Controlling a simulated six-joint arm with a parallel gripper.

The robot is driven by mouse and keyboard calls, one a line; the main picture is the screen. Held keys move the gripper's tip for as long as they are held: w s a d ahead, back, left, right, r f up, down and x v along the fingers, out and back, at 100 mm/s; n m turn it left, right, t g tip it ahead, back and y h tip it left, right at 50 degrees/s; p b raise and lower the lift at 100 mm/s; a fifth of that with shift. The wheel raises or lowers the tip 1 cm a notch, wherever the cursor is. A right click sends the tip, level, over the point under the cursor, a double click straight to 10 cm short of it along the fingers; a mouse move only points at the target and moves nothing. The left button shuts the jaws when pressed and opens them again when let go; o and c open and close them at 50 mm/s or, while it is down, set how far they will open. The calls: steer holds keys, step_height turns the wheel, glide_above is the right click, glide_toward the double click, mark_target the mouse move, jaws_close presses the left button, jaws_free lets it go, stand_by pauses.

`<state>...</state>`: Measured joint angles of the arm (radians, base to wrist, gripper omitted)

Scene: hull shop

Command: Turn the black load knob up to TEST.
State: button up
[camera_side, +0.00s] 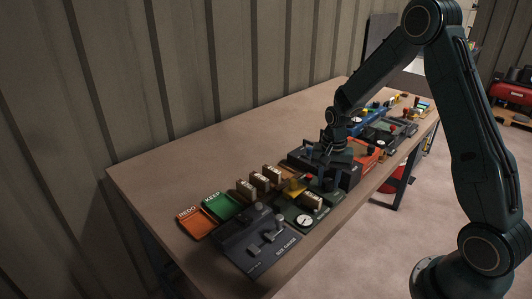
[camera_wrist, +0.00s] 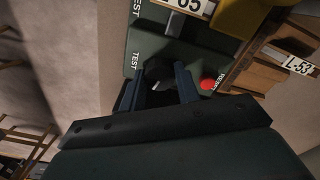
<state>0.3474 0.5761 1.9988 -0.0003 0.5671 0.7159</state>
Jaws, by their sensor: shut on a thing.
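My gripper (camera_wrist: 158,90) is shut on the black load knob (camera_wrist: 157,86) in the wrist view, one blue-grey finger on each side of it. The knob is mostly hidden between the fingers, so I cannot tell where it points. It sits on a dark green panel (camera_wrist: 150,45) with white TEST lettering (camera_wrist: 137,61). In the side view my gripper (camera_side: 328,180) is low over the dark green tester, beside its round white gauge (camera_side: 303,220). The knob is hidden there by the gripper.
A red button (camera_wrist: 208,84) lies right of the fingers. Tagged brown blocks (camera_side: 258,181) stand in a row, with an orange REDO tray (camera_side: 197,222) and a green KEEP tray (camera_side: 220,206) to the left. A grey size gauge (camera_side: 258,240) is in front.

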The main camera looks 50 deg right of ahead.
mark_target(328, 181)
steer(key=m, duration=1.1)
steer(key=shift+m, duration=1.9)
steer(key=o, duration=1)
steer(key=shift+r, duration=0.15)
step_height(328, 181, up, 14)
steer(key=shift+f, duration=0.2)
